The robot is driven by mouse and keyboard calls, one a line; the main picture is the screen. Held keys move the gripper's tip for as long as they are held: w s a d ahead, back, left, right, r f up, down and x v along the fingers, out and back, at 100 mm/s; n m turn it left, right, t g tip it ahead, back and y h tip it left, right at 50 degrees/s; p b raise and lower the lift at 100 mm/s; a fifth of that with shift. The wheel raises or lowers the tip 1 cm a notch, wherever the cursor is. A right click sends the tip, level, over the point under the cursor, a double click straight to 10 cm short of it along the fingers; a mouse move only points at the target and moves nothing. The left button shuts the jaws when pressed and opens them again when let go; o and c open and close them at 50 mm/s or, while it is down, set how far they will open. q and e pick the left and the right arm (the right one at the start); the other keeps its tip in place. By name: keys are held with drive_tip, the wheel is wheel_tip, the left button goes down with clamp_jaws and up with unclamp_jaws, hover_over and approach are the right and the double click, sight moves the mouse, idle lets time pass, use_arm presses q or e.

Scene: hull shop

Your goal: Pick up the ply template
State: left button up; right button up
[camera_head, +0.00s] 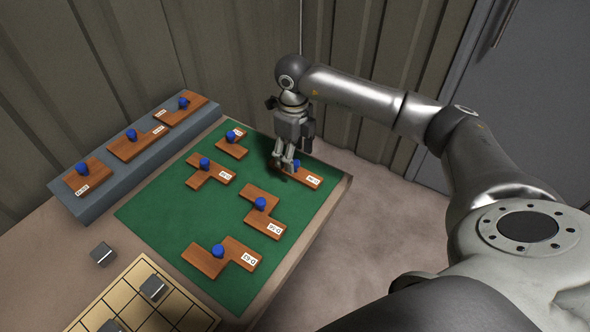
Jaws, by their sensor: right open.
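Several brown ply templates with blue knobs and white labels are in view. One ply template (303,177) lies near the far right corner of the green mat (165,220), its left end partly hidden by my right gripper (284,165). That gripper points down with its fingers apart, close beside the template's blue knob (296,165); I cannot tell whether they touch. Other templates on the mat are a T-shaped one (212,175), a small one (230,149), an angular one (265,222) and one at the front (205,262). My left gripper is out of view.
A grey raised block (95,212) at the left carries 3 more templates. A gold gridded board (185,318) with grey blocks is at the front left, and a loose grey block (103,253) lies near it. Ribbed walls stand behind the table; open floor (370,215) is to the right.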

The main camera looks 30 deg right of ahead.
sight(295, 161)
wheel_tip(295, 161, down, 4)
drive_tip(key=shift+d+f+p, duration=0.15)
drive_tip(key=shift+f+p, duration=0.1)
drive_tip(key=shift+p, duration=0.4)
drive_tip(key=shift+f, duration=0.4)
drive_tip(key=shift+c, duration=0.3)
drive_tip(key=c, duration=1.1)
drive_tip(key=shift+o, duration=0.2)
drive_tip(key=shift+r, duration=0.15)
